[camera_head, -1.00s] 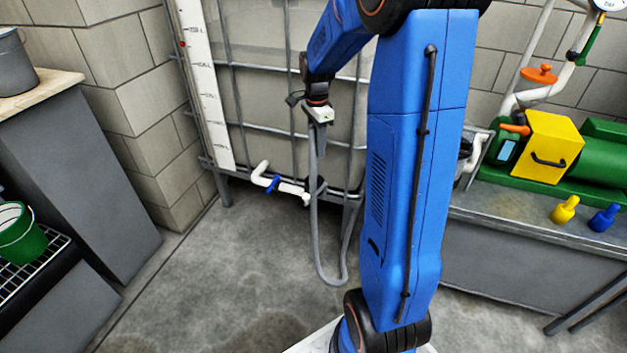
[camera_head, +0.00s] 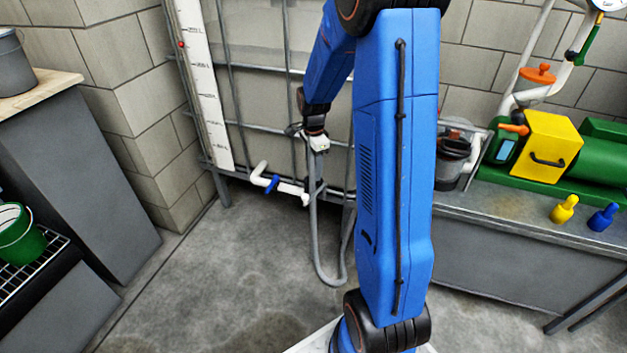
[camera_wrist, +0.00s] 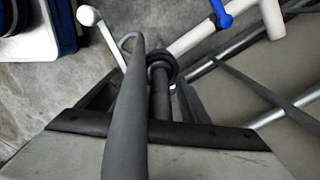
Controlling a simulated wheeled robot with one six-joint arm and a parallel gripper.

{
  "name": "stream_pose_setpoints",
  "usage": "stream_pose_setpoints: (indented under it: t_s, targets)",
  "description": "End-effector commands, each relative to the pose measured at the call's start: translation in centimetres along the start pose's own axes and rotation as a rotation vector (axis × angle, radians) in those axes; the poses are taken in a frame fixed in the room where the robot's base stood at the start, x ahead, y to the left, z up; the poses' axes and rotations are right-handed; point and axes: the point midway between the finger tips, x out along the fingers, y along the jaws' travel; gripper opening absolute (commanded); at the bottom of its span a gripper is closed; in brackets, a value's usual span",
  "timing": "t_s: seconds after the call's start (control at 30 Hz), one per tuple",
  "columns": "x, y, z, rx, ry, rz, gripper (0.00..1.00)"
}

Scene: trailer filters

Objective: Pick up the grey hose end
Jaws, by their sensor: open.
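In the head view the grey hose (camera_head: 315,225) hangs from my gripper's height in a long loop down near the floor and back up behind my arm. Its upper end is hidden at my gripper (camera_head: 318,146), which points down in front of the tank cage. In the wrist view the hose (camera_wrist: 128,110) runs large and close across the middle, over the dark front edge of the gripper body, and curls at its far end. My gripper is open. I cannot tell whether the hose lies between the jaws.
The caged tank (camera_head: 262,100) stands close behind my gripper. Its white outlet pipe (camera_head: 290,187) with a blue handle (camera_head: 272,183) sticks out lower left. A bench (camera_head: 535,240) with a green and yellow pump (camera_head: 552,145) stands right. The floor (camera_head: 240,260) at centre left is clear.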

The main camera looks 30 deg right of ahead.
Motion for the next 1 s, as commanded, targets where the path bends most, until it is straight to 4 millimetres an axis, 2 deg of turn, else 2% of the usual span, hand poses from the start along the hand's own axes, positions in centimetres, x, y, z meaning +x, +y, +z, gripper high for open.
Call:
stream_pose_setpoints:
  t_s: [0.17,0.3,0.33,0.73,0.87,1.0]
  targets:
    - [0.0,0.0,0.0,0.0,0.0,0.0,0.38]
    - [0.0,0.0,0.0,0.0,0.0,0.0,0.05]
    - [0.0,0.0,0.0,0.0,0.0,0.0,0.0]
    - [-0.5,-0.1,0.0,0.0,0.0,-0.002,0.0]
    - [-2.0,-0.1,0.0,0.0,0.001,-0.005,0.0]
    - [-4.6,-0.1,0.0,0.0,0.001,-0.006,0.0]
